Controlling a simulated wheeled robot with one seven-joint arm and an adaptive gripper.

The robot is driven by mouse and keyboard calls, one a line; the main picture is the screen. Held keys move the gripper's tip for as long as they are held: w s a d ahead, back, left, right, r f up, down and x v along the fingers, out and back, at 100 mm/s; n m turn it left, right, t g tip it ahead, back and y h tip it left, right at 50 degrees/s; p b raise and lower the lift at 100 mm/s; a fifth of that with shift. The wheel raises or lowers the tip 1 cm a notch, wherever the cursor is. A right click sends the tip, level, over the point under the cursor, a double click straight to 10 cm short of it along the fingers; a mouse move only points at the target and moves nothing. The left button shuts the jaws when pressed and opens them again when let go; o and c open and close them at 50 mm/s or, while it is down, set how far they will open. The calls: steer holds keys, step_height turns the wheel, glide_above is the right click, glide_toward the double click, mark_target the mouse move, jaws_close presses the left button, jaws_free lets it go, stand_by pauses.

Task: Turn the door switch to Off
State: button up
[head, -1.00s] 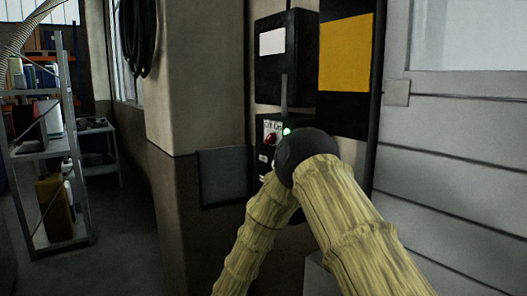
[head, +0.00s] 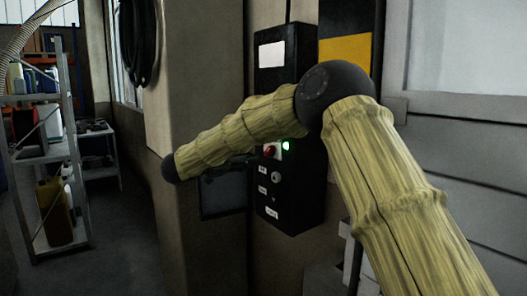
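A black control box (head: 308,190) is mounted on the wall in the middle of the head view. On its face are a red button (head: 269,151), a lit green lamp (head: 287,146), a round grey knob (head: 276,178) and small white labels too small to read. I cannot tell which control is the door switch, or its setting. My arm crosses in front of the box's upper part and hides it. My gripper does not show; the visible arm ends at a dark joint left of the box.
A dark panel (head: 222,192) is on the wall left of the control box. Another black box (head: 286,54) is above. A large grey door (head: 450,170) fills the right side. A metal shelf rack (head: 62,150) stands far left, with open floor (head: 120,235) beside it.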

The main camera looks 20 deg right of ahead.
mark_target(267, 152)
steer(key=shift+p+x, duration=1.05)
steer(key=shift+x, duration=2.55)
steer(key=shift+c, duration=0.5)
jaws_close()
